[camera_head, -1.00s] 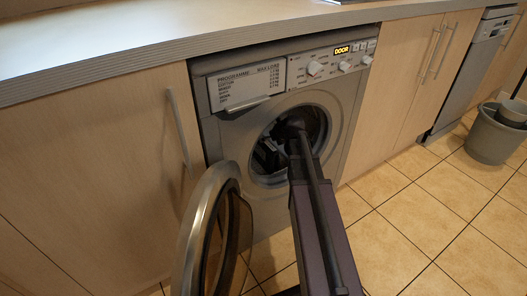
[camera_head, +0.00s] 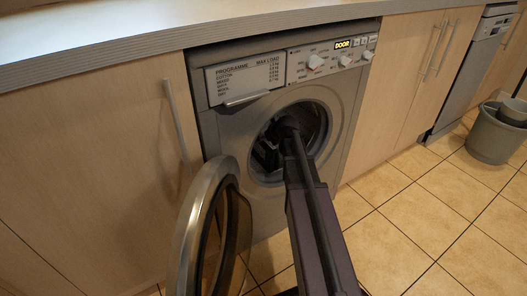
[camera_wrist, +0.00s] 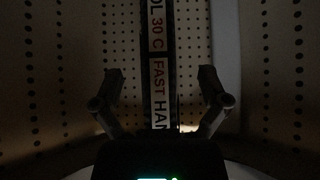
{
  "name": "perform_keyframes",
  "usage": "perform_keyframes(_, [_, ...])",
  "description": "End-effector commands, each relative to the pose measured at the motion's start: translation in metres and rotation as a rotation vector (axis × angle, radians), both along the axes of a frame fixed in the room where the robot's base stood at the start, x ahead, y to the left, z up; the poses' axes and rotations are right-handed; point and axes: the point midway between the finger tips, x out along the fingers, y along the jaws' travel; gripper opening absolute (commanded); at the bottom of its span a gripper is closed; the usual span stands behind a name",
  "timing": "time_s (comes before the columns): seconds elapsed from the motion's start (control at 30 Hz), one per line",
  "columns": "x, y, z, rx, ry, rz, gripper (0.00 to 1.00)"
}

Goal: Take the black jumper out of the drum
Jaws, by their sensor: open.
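The drum of the washing machine stands open, and my arm reaches in through its round opening. In the wrist view the perforated drum wall (camera_wrist: 185,40) fills the picture. My gripper (camera_wrist: 158,80) is inside the drum, its two fingers spread apart with nothing visibly held between them. In the head view my gripper (camera_head: 266,152) is a dark shape in the opening, partly hidden by my own arm. I cannot make out the black jumper in either view; the drum is very dark. A lettered strip (camera_wrist: 158,60), reading partly "30 C FAST", shows between the fingers.
The round door (camera_head: 186,240) hangs open at the left of the opening. The washing machine (camera_head: 345,100) sits under a worktop (camera_head: 130,55) between cupboards. A grey bucket (camera_head: 490,140) stands on the tiled floor at right. The floor in front is clear.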

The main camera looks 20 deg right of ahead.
Motion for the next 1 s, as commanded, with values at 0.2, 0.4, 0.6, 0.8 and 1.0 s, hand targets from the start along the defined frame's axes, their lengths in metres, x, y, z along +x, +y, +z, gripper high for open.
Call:
perform_keyframes(0.2, [0.015, 0.003, -0.018, 0.0, 0.0, 0.0, 0.94])
perform_keyframes(0.4, [0.02, 0.005, -0.022, 0.001, 0.0, 0.0, 0.94])
perform_keyframes(0.6, [0.02, 0.006, -0.021, 0.001, 0.0, 0.001, 0.94])
perform_keyframes(0.8, [0.02, 0.006, -0.021, 0.001, 0.0, 0.001, 0.94])
perform_keyframes(1.0, [0.02, 0.006, -0.021, 0.0, 0.0, 0.001, 0.85])
